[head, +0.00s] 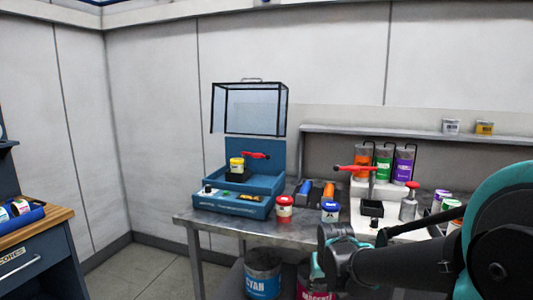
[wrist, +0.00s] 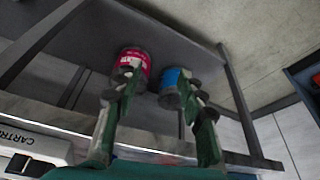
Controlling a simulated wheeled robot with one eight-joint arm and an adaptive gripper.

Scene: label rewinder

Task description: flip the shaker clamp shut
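The shaker (head: 235,204) is a blue machine on the left of the metal table in the head view, its clear, dark-framed lid (head: 250,108) raised. A yellow can (head: 237,165) sits upright in a black holder on it. The clamp's red handle (head: 257,155) sticks out roughly level beside the can's top. I cannot tell from here how the clamp bears on the can. My gripper (wrist: 158,82) shows in the wrist view with its two fingers apart and nothing between them. In the head view my arm's end is at the lower right, well apart from the shaker.
A white machine (head: 386,222) with another red handle (head: 352,168) stands on the table's right. A red-labelled can (head: 284,208) and a blue-labelled can (head: 330,211) stand at the front edge. Large cyan (head: 263,278) and magenta (wrist: 132,62) buckets are below the tabletop.

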